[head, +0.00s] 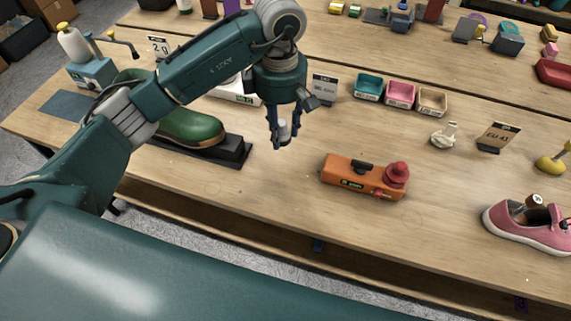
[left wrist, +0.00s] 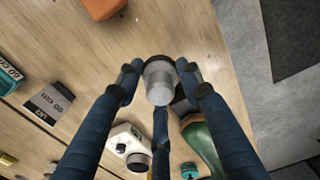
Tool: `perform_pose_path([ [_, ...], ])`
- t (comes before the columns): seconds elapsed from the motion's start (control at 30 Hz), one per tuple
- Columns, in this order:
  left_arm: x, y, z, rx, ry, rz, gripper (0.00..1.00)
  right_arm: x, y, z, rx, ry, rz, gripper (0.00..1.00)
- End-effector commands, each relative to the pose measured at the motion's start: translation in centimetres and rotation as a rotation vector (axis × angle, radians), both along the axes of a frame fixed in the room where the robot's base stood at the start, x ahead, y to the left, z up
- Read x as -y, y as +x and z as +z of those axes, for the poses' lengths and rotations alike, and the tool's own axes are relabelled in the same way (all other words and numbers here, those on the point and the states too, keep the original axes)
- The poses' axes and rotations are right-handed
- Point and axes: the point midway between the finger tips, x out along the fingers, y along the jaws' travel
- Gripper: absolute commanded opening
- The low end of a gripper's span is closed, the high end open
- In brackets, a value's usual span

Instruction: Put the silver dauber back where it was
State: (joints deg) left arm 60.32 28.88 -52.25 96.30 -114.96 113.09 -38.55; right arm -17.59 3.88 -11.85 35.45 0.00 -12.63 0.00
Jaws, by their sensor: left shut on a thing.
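The silver dauber (head: 284,131) is a small grey cylinder held between the fingers of my left gripper (head: 284,138). In the head view the gripper points down and hangs over the wooden table, between the green shoe and the orange box. In the left wrist view the dauber (left wrist: 159,82) sits between the fingertips of the left gripper (left wrist: 160,75), with its rounded silver end toward the camera. The fingers are shut on it. It appears held above the tabletop, though the exact height is hard to tell. My right gripper is not in view.
The green shoe (head: 190,128) rests on a black stand (head: 232,152) to the left. An orange box (head: 350,175) with a red knob (head: 397,173) lies to the right. The front tabletop (head: 270,185) is clear.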

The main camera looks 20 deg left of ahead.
Motion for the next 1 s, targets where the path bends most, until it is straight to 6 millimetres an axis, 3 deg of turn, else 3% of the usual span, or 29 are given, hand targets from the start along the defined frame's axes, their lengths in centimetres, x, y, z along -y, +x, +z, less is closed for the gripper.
perform_pose_path([
  [0.2, -0.1, -0.2, -5.6, -0.005, 0.001, 0.002, 0.16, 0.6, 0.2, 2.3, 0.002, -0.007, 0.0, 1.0],
  [0.4, -0.1, -0.1, -9.7, 0.0, 0.001, 0.001, 0.16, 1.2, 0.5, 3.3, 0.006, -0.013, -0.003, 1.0],
  [0.8, 0.0, -0.1, -14.4, 0.0, 0.001, 0.001, 0.16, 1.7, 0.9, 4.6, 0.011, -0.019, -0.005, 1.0],
  [1.0, 0.0, 0.0, -15.3, 0.004, 0.0, 0.0, 0.16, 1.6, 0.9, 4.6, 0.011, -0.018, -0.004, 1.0],
])
